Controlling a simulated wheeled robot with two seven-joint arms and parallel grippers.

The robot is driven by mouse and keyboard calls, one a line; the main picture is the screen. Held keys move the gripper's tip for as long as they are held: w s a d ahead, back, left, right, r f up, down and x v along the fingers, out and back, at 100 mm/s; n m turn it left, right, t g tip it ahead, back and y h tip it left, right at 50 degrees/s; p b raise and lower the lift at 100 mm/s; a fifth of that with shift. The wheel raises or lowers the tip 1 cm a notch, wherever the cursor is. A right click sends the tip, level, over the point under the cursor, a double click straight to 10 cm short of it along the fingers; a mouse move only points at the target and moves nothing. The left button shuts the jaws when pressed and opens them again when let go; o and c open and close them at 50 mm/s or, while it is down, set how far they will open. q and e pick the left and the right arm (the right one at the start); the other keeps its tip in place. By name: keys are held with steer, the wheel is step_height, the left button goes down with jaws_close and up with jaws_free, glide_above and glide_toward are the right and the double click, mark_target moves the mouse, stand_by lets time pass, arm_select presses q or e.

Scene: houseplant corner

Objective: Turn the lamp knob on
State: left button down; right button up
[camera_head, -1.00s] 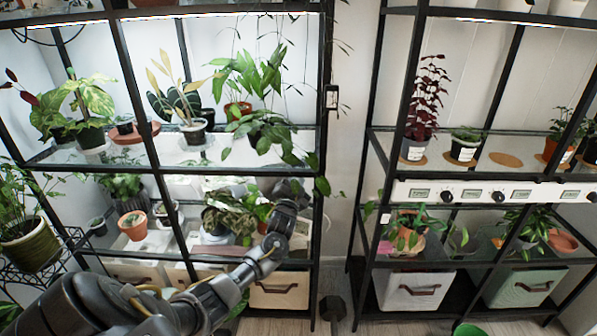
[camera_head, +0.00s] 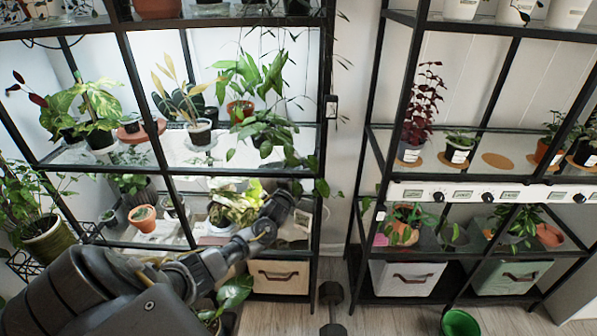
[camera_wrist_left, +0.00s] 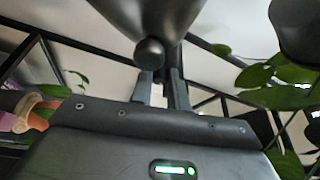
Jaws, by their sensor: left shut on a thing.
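My left arm reaches from the lower left into the lower level of the left shelf. Its gripper (camera_head: 290,192) is at the right end of that level, small and dark in the head view. In the left wrist view, my left gripper (camera_wrist_left: 162,84) has its two fingers close together at a small dark round knob (camera_wrist_left: 150,52). It is shut on this lamp knob, below a dark lamp shade (camera_wrist_left: 168,14). The leafy plant (camera_head: 235,203) beside the gripper is brightly lit in yellow-green. The lamp is hard to make out in the head view. My right gripper is not in view.
Potted plants crowd the left shelf, including a terracotta pot (camera_head: 143,218). Leaves (camera_wrist_left: 275,85) hang close to the gripper's right in the wrist view. A dumbbell (camera_head: 332,303) stands on the floor between the shelves. The right shelf carries a white strip (camera_head: 475,193) with dials.

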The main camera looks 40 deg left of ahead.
arm_select(q)
steer(key=shift+r, duration=0.1)
stand_by(0.3)
steer(key=c, duration=1.4)
jaws_free()
steer(key=shift+o, duration=0.2)
steer(key=shift+s+m, duration=0.1)
steer(key=shift+m, duration=0.2)
steer(key=v, duration=1)
steer(key=shift+s, duration=0.3)
steer(key=shift+d, duration=0.15)
